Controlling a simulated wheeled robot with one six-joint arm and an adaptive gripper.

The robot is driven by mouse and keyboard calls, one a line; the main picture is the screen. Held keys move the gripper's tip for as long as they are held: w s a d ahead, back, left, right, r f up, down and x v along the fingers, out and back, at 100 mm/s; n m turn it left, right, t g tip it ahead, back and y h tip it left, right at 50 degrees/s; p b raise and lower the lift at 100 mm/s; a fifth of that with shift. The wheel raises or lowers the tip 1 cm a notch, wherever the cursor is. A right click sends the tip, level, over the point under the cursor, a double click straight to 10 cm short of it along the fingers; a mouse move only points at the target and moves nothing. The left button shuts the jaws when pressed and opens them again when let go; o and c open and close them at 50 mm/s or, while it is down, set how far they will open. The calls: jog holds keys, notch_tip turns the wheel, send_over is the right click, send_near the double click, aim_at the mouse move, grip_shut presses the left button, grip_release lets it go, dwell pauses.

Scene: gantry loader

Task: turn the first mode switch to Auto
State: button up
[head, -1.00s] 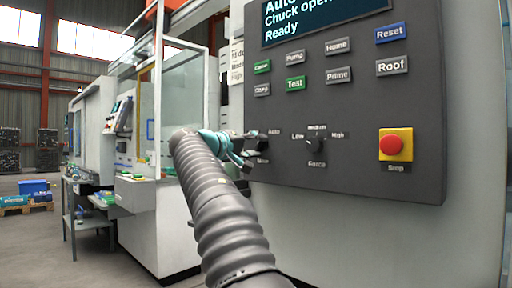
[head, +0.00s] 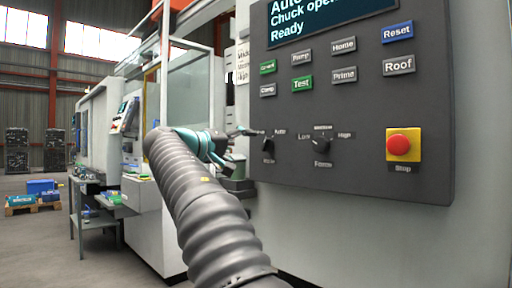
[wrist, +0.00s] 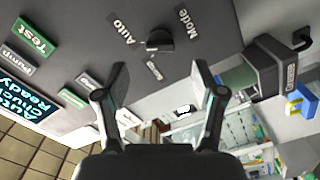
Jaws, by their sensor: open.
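The mode switch (head: 268,145) is a small black knob at the lower left of the dark control panel, with an "Auto" label at its upper right. It also shows in the wrist view (wrist: 160,41), beside the "Auto" and "Mode" labels and a third label too small to read. I cannot tell surely which label it points to. My gripper (head: 244,146) is just left of the switch in the head view. In the wrist view my gripper (wrist: 160,78) has its two fingers spread, with nothing between them. The switch lies beyond the fingertips, apart from them.
The control panel (head: 360,110) also carries a force knob (head: 322,145), several label buttons, and a red stop button (head: 403,145) on a yellow plate. A grey box (wrist: 262,70) stands out near the panel in the wrist view. Open floor lies at the left.

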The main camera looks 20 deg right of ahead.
jog(key=v, duration=0.5)
jog(key=shift+w, duration=0.1)
dwell(0.3)
